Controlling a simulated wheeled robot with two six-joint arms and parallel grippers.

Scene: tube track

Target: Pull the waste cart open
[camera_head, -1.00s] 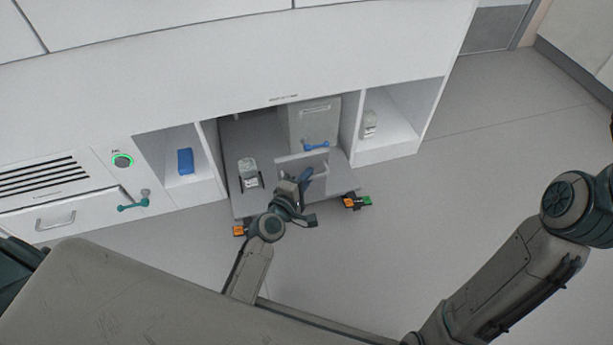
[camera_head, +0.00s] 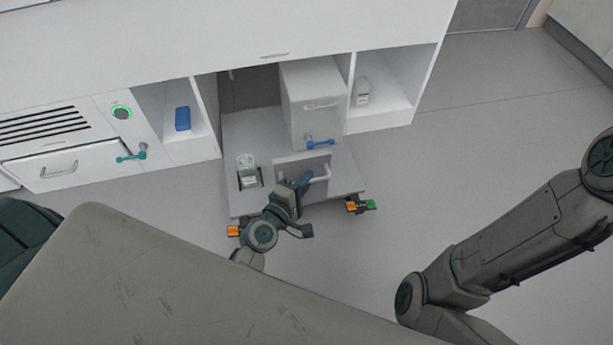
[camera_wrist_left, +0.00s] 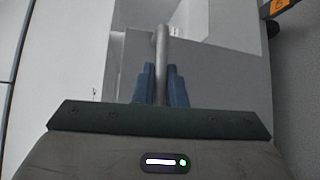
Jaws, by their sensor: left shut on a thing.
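The waste cart (camera_head: 252,128) is a low grey platform standing partly out of the bay under the white cabinet. A grey box with a blue valve (camera_head: 313,108) and a small bottle (camera_head: 247,170) ride on it. Its upright handle plate carries a bar handle (camera_head: 322,178) at the front. My left gripper (camera_head: 303,182) is shut on this handle. In the left wrist view the blue fingers (camera_wrist_left: 161,88) lie on both sides of the grey bar (camera_wrist_left: 161,45). My right arm shows at the right, but its gripper is out of view.
Side cubbies hold a blue box (camera_head: 182,118) and a white bottle (camera_head: 362,91). A drawer (camera_head: 70,165) is at left. Floor (camera_head: 480,160) right of the cart is clear.

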